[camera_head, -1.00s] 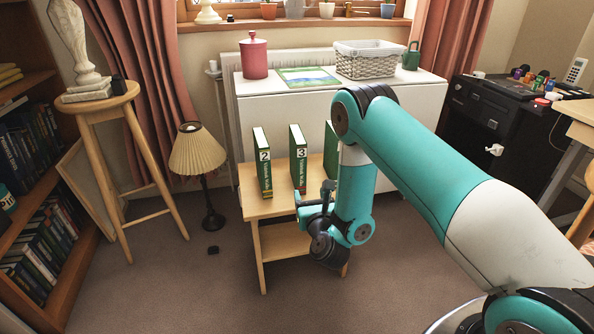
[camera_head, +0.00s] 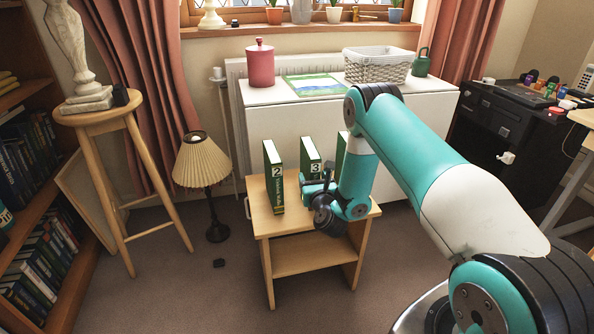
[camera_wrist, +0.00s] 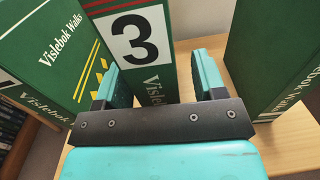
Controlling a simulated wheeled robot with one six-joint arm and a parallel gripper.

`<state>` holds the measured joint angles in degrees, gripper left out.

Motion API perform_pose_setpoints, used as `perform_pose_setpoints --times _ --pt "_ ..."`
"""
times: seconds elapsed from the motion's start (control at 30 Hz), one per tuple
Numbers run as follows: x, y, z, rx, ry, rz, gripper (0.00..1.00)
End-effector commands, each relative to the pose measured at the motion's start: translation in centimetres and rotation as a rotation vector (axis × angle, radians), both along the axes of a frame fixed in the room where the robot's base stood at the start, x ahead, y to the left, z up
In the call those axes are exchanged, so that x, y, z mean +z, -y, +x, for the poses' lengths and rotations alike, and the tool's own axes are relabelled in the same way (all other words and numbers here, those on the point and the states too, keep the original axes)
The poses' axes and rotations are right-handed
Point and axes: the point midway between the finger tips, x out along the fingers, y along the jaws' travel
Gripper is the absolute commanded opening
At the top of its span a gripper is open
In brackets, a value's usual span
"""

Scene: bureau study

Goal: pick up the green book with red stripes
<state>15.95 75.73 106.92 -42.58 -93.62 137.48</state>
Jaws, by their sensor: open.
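Three upright green books stand on a small wooden table (camera_head: 262,222). The middle book (camera_head: 309,152) bears a 3. In the wrist view this middle book (camera_wrist: 158,75) shows red stripes near its top, so it matches the task. My gripper (camera_wrist: 162,75) is open, its teal fingers on either side of the middle book's spine in the picture; I cannot tell how deep the book sits between them. In the head view my gripper (camera_head: 318,188) is in front of that book and hides its lower part.
The left book (camera_wrist: 45,55), numbered 2 (camera_head: 274,175), has yellow marks. The right book (camera_wrist: 275,50) has white stripes and stands close to the right finger. A lamp (camera_head: 203,165) and a wooden stool (camera_head: 98,115) are to the left.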

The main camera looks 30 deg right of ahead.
Motion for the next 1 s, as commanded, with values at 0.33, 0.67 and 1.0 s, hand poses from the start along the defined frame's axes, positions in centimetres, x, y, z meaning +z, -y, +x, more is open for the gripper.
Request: perform_pose_setpoints --times 0.33,0.67,1.0 --pt "-0.01 1.60 0.15 -0.016 0.000 0.000 0.64" --pt "-0.01 1.47 0.18 -0.014 0.000 -0.001 0.00" --pt "0.55 1.40 0.27 -0.014 0.003 0.000 0.00"
